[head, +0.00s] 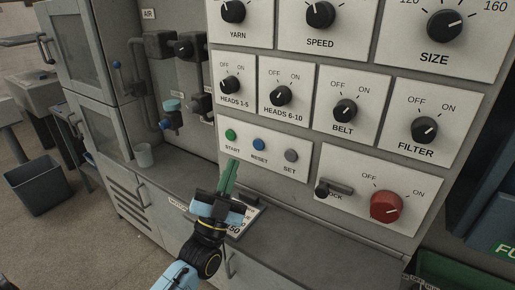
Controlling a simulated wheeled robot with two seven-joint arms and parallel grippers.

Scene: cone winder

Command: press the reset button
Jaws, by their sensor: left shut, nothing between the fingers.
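My left gripper (234,164) has green fingers, shut and empty. Its tips point up at the panel, below and left of the reset button, near the START label. They look apart from the blue button; whether they touch the panel I cannot tell. My right gripper is not in view.
A red knob (386,206) and a lock lever (335,188) are on the panel to the right. Rows of black knobs are above. A grey counter (300,238) runs below the panel, with a cup (143,154) at its left. A dark bin (37,186) stands on the floor.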

